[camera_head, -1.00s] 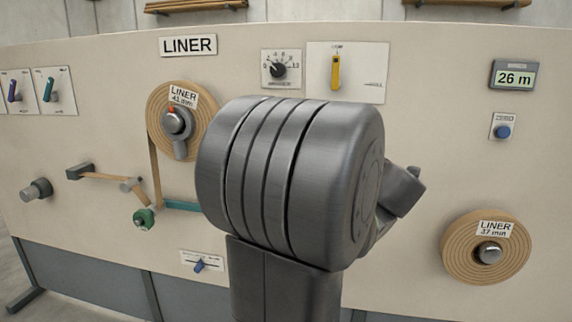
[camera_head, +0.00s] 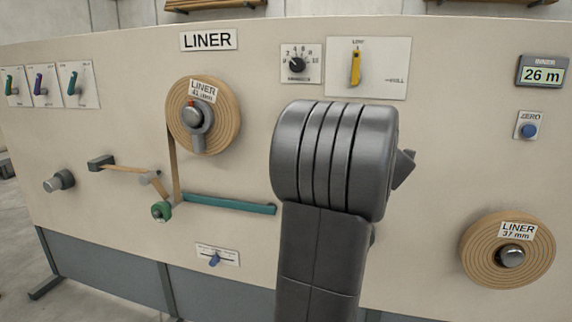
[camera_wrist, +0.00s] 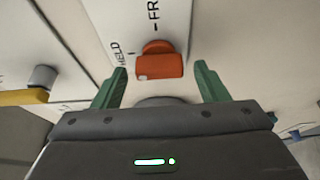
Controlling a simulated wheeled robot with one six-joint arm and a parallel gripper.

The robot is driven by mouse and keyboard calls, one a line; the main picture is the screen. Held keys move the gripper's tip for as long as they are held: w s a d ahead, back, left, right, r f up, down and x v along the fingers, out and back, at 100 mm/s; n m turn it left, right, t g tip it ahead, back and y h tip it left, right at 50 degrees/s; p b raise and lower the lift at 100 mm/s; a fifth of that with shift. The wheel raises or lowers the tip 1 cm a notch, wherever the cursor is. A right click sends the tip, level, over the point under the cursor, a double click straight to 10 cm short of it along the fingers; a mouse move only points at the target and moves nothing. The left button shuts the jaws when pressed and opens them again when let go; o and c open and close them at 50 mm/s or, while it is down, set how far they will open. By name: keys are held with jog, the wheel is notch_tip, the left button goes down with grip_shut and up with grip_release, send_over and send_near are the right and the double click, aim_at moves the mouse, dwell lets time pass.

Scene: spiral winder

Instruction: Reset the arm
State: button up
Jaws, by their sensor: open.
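My gripper (camera_wrist: 160,84) is open in the wrist view, its two green fingers spread wide apart. An orange-red knob (camera_wrist: 160,64) on a white plate marked "HELD" and "FR…" shows between and beyond the fingertips. No contact with it is visible, and nothing is seen held in the fingers. In the head view my dark grey arm stands in front of the beige panel (camera_head: 420,180), right of its middle. The arm hides my gripper there and covers part of the panel.
A liner roll (camera_head: 228,130) sits upper left on the panel and another liner roll (camera_head: 480,255) lower right. A teal bar (camera_head: 235,205), a yellow lever (camera_head: 355,68), a dial (camera_head: 297,65) and a blue zero button (camera_head: 529,131) surround my arm. A yellow part (camera_wrist: 22,97) lies left in the wrist view.

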jog(key=s+d+p, duration=0.1)
jog(key=s+d, duration=0.1)
jog(key=s, duration=1.2)
jog(key=w+a+m+t+h+p, duration=0.2)
jog(key=w+m+h+p, duration=0.3)
jog(key=w+m, duration=0.9)
jog(key=m+t+h, duration=0.1)
jog(key=m+h, duration=0.1)
jog(key=m, duration=0.6)
jog(key=shift+a+t+h, duration=0.2)
jog(key=shift+t+h, duration=0.1)
jog(key=shift+f, duration=0.2)
